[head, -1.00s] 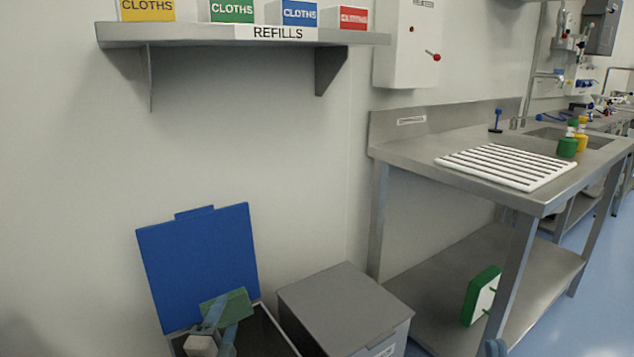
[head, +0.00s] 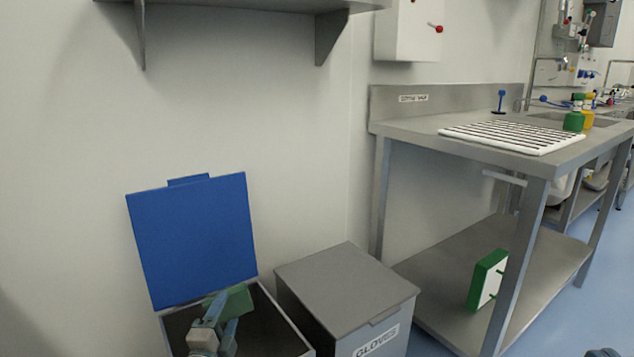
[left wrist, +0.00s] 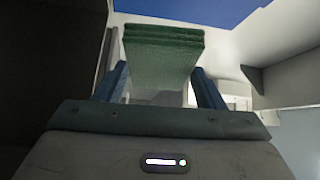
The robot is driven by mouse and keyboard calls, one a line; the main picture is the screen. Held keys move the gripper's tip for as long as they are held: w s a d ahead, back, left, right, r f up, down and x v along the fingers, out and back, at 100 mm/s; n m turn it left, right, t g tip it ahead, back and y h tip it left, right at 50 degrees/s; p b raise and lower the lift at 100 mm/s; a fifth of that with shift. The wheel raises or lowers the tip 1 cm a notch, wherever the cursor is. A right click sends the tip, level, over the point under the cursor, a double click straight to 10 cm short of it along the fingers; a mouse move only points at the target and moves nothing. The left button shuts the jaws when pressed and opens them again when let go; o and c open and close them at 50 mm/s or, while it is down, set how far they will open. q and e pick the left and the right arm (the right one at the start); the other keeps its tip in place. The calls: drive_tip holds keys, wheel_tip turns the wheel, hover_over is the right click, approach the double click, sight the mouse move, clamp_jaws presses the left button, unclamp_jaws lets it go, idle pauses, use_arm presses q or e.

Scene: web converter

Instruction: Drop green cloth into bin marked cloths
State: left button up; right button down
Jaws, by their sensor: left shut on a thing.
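The green cloth (head: 238,300) is a folded pad at the mouth of an open bin (head: 283,318) with a raised blue lid (head: 192,240). My left gripper (head: 222,318) is shut on the cloth, low over the bin's opening. In the left wrist view the cloth (left wrist: 163,58) sits between the two blue fingers, with the blue lid (left wrist: 215,10) behind. The front of the open bin is out of view, so its label cannot be read. A small blue-grey part at the bottom right edge may be my right gripper (head: 604,352); its jaws cannot be made out.
A closed grey bin (head: 345,290) marked GLOVES stands right beside the open one. A steel table (head: 420,150) with a white rack (head: 512,137) stands further right, with a green and white box (head: 487,280) on its lower shelf. A wall shelf (head: 235,5) hangs above.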

use_arm(q)
drive_tip(key=shift+f, duration=0.45)
drive_tip(key=shift+r, duration=0.1)
drive_tip(key=o, duration=0.9)
drive_tip(key=shift+o, duration=0.2)
drive_tip(key=s+a+f+p, duration=0.1)
drive_tip(key=s, duration=0.9)
drive_tip(key=shift+s, duration=0.4)
drive_tip(key=shift+a, duration=0.1)
